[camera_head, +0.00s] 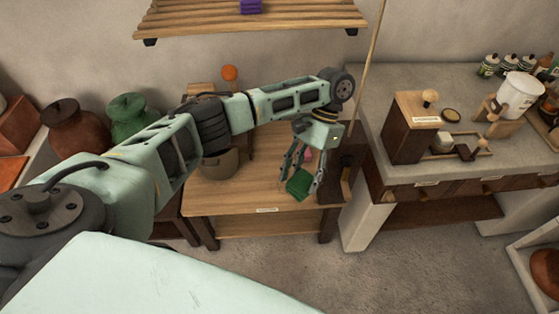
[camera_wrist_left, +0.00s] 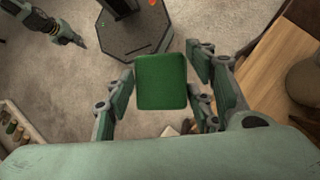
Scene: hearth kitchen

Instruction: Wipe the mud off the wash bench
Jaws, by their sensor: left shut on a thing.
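The wash bench (camera_head: 240,197) is a wooden table against the wall, with a lower shelf; its top also shows at the right of the left wrist view (camera_wrist_left: 262,85). My left gripper (camera_head: 302,177) is shut on a green sponge (camera_head: 298,187) over the right part of the bench. The sponge (camera_wrist_left: 162,82) sits between the fingers in the left wrist view, and its height above the bench is hard to tell. I cannot make out mud on the visible top; my arm and gripper hide part of it. My right gripper (camera_wrist_left: 78,40) appears small at the upper left of the wrist view.
A brown pot (camera_head: 219,163) stands on the bench, partly behind my arm. A small pink thing (camera_head: 308,155) shows behind the gripper. A stone counter (camera_head: 375,185) with a wooden box (camera_head: 405,130) and bottles stands to the right. A slatted shelf (camera_head: 200,22) hangs above.

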